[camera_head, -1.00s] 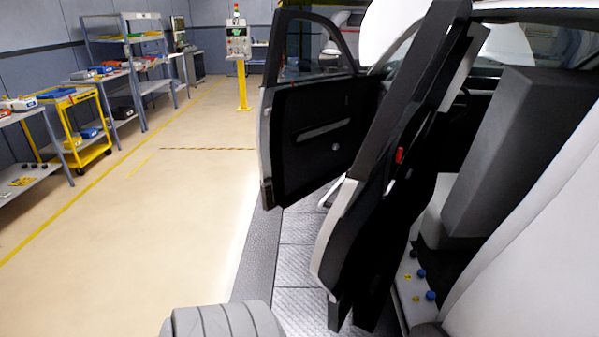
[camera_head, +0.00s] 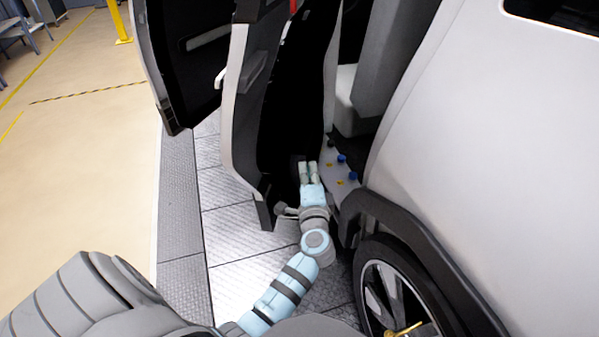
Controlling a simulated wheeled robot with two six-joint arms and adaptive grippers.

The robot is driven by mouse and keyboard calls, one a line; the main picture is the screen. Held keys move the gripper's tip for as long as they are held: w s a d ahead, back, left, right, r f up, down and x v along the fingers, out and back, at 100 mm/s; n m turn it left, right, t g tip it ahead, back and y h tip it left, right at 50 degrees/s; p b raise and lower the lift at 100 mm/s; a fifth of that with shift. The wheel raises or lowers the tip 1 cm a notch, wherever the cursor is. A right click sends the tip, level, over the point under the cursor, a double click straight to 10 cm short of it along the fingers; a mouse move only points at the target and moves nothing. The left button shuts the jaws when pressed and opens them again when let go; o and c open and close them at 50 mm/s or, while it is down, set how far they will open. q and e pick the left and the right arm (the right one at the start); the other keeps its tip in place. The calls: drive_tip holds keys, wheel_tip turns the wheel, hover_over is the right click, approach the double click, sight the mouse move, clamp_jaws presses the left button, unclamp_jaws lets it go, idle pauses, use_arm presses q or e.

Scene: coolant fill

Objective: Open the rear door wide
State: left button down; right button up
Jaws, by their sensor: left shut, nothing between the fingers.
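The rear door (camera_head: 238,112) stands part open, upright, with its pale edge to the left and its black inner side facing the car's doorway. My left gripper (camera_head: 308,168) is shut and empty. It is low in the gap between the rear door and the car body, in front of the dark inner side. I cannot tell whether the fingers touch the door. My left arm reaches up to it from the bottom of the view. My right gripper is not in view.
The open front door (camera_head: 178,62) stands beyond the rear door to the left. The rear wheel (camera_head: 385,295) and white body panel (camera_head: 480,130) are close on the right. Blue caps (camera_head: 341,159) sit on the sill.

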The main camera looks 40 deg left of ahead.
use_arm(q)
drive_tip(key=w+a, duration=0.5)
drive_tip(key=a, duration=0.4)
drive_tip(key=shift+a+f+b, duration=0.15)
drive_tip(key=shift+a+b, duration=0.05)
drive_tip(key=shift+b, duration=0.1)
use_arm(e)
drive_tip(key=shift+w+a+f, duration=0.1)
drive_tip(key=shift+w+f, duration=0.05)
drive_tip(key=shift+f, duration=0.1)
use_arm(q)
drive_tip(key=shift+w, duration=0.15)
